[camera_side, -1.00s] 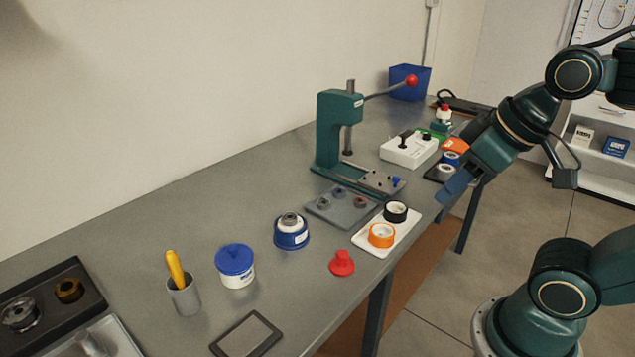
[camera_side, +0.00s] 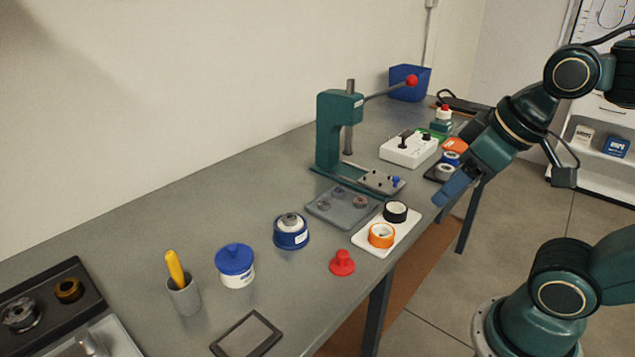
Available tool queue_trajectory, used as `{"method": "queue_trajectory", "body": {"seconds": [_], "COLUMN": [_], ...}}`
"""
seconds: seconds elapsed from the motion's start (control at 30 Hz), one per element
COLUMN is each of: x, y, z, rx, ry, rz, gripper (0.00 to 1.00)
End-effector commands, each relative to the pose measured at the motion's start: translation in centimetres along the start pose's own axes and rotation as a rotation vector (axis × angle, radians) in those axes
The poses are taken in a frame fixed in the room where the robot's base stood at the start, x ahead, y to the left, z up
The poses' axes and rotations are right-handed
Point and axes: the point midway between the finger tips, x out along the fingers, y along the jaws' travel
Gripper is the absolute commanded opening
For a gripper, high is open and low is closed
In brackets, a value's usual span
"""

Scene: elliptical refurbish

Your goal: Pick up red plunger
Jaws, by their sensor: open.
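The red plunger (camera_side: 342,263) stands upright on the grey bench near its front edge, with a wide round base and a narrower knob on top. My gripper (camera_side: 449,191) is in the air above and to the right of it in the picture, near the bench's front edge. The fingers look blue-grey and point down and to the left. The gripper is open and nothing shows between the fingers. It is well apart from the plunger, which is fully in view.
A white tray (camera_side: 372,248) with an orange ring (camera_side: 381,235) and a black ring (camera_side: 396,211) lies just beyond the plunger. A green press (camera_side: 335,135) rises behind.

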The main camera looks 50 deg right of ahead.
Motion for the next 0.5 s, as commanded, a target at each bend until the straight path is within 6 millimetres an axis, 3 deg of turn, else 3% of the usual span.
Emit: {"method": "queue_trajectory", "body": {"seconds": [0.27, 0.5], "x": [0.9, 3.0], "y": [-0.2, -0.7], "z": [-1.8, -4.5], "rx": [-0.133, -0.361], "ry": [-0.059, -0.152], "rz": [-0.01, -0.04], "gripper": [0.57, 0.57]}}
